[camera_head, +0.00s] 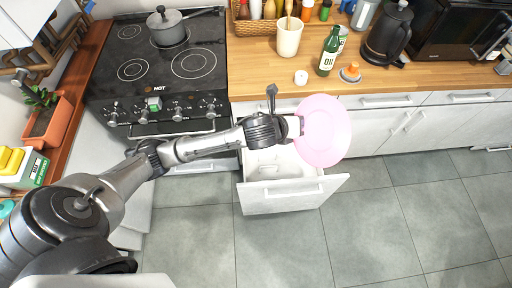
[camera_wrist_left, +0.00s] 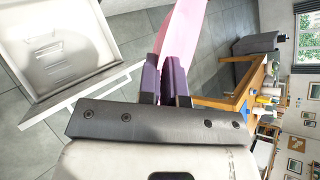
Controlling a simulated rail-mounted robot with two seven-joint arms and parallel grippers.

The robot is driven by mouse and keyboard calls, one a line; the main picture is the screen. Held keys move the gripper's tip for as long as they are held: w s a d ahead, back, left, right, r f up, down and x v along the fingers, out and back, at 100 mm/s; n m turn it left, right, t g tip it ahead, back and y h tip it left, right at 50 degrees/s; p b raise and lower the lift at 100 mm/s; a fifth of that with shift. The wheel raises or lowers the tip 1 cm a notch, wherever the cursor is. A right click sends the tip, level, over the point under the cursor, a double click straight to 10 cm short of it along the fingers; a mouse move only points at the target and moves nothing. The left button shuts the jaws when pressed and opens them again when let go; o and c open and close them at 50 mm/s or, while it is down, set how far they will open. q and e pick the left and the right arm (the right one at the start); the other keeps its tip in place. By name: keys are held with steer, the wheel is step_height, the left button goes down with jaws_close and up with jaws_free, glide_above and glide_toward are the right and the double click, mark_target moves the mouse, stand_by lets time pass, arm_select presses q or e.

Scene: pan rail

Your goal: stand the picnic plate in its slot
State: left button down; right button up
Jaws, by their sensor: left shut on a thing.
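The picnic plate (camera_head: 325,132) is a round pink plate, held out over the open drawer's right side, its broad face showing to the head camera. My left gripper (camera_head: 298,126) is shut on the plate's left edge. In the left wrist view, my left gripper's dark fingers (camera_wrist_left: 166,80) pinch the plate (camera_wrist_left: 185,30), seen nearly edge-on. A white drawer (camera_head: 290,197) stands open below the gripper; part of its inside is hidden by the arm and plate. In the left wrist view the drawer (camera_wrist_left: 100,88) shows a ridged floor. I cannot tell which place is the slot. My right gripper is not in view.
The wooden counter (camera_head: 258,83) above the drawer holds a cream crock (camera_head: 288,37), a green oil bottle (camera_head: 329,52) and a black kettle (camera_head: 388,35). The stove (camera_head: 160,68) with a pot (camera_head: 167,25) is to the left. A brown wooden rack (camera_head: 72,28) is at top left. The tiled floor is clear.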

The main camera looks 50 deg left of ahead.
arm_select(q)
steer(key=a+f+m+b, duration=0.4)
steer(key=a+f+b, duration=0.2)
steer(key=f, duration=0.5)
steer(key=w+a+f+m+t+h+b, duration=0.1)
steer(key=a+f+m+b, duration=0.4)
steer(key=f+b, duration=0.6)
steer(key=w+a+f+m+t+h+b, duration=0.1)
steer(key=a+f+m+b, duration=0.3)
steer(key=a+f+b, duration=0.4)
step_height(320, 180, down, 5)
steer(key=shift+w+a+f+b, duration=0.2)
steer(key=shift+a+b, duration=0.1)
steer(key=shift+b, duration=0.2)
step_height(320, 180, down, 8)
steer(key=b, duration=0.5)
steer(key=shift+b, duration=0.35)
steer(key=shift+f, duration=0.2)
